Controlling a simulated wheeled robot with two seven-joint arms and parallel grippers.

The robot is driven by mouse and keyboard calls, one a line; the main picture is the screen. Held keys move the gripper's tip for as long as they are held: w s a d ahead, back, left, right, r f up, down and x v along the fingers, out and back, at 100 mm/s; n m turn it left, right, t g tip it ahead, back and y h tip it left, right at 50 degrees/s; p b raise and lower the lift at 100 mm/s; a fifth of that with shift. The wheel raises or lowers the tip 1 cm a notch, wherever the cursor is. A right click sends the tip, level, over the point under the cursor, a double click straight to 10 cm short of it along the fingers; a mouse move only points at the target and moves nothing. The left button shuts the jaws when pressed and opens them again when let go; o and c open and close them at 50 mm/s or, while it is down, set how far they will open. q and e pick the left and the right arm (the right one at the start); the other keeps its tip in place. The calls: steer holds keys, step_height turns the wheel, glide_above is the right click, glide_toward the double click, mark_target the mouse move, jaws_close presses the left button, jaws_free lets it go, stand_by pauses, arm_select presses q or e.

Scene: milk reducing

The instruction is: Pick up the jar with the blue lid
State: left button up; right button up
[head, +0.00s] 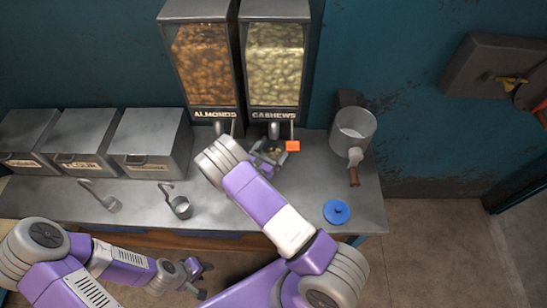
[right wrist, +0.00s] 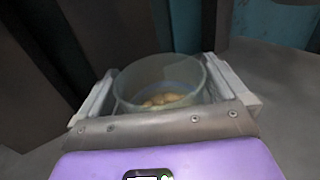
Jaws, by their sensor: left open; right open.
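A clear round jar (right wrist: 160,80) with several pale nuts at its bottom stands upright between the two fingers of my right gripper (head: 270,157). That gripper is open around the jar, under the cashew dispenser. The jar's top looks open, with no lid on it. In the head view the jar is mostly hidden by my right arm and gripper. A blue lid (head: 337,212) with a knob lies apart on the counter's right front. My left gripper (head: 200,277) is open and empty, low in front of the counter.
The almond (head: 203,70) and cashew dispensers (head: 274,65) stand behind my right gripper. A metal pot-like container (head: 352,130) with a wooden handle is to the right. Lidded bins (head: 150,142) line the back left. Two metal scoops (head: 181,207) rest on the counter (head: 235,215).

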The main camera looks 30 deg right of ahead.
steer(key=c, duration=1.2)
steer(key=shift+c, duration=1)
steer(key=shift+r, duration=0.1)
